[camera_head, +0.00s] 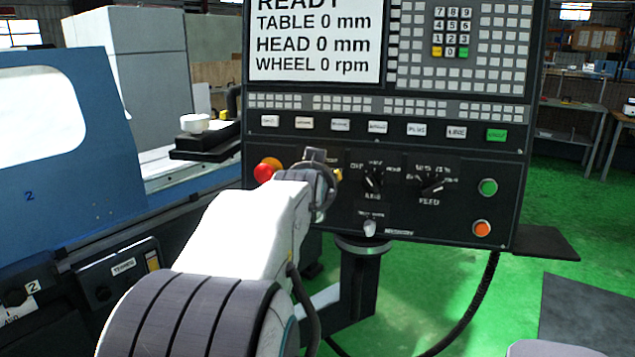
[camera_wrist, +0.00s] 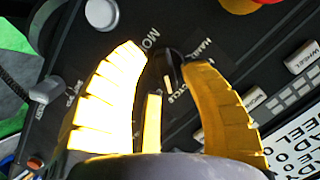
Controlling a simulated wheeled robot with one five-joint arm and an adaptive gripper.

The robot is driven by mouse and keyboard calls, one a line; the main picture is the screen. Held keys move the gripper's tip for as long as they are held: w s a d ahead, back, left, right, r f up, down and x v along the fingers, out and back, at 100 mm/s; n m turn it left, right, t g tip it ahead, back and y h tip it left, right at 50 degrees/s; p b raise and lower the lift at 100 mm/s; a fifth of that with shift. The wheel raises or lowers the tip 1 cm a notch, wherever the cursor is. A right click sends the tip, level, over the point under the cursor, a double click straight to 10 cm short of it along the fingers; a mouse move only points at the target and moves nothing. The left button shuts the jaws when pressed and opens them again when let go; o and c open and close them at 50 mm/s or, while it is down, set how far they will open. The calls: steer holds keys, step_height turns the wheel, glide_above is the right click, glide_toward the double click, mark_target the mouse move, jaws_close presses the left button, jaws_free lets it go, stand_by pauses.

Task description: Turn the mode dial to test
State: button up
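The mode dial (camera_wrist: 166,68) is a black knob with a pale mark, seen in the wrist view between the fingertips of my gripper (camera_wrist: 163,60). Around it I read part of a "MO..." label, "HANDLE" and "CYCLE"; the test label is not readable. The two yellow ribbed fingers stand apart, one on each side of the dial. I cannot tell whether they touch it. In the head view my gripper (camera_head: 338,175) shows only as a bit of yellow at the control panel (camera_head: 335,220), and my arm hides the mode dial.
To the dial's right in the head view are the axis dial (camera_head: 372,181) and feed dial (camera_head: 432,184). A key-like switch (camera_head: 369,228) sits below. A red knob (camera_head: 263,172) is at left, with green (camera_head: 488,187) and orange (camera_head: 482,229) buttons at right. The screen (camera_head: 315,40) reads READY.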

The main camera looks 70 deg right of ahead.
jaws_close()
steer(key=shift+f+b, duration=0.2)
steer(key=shift+b, duration=0.2)
steer(key=m+b, duration=0.1)
steer(key=b, duration=0.1)
steer(key=shift+f+b, duration=0.1)
steer(key=shift+b, duration=0.55)
steer(key=shift+w+r, duration=0.1)
steer(key=shift+r, duration=0.1)
steer(key=shift+o, duration=1.4)
jaws_free()
steer(key=shift+a+r, duration=0.1)
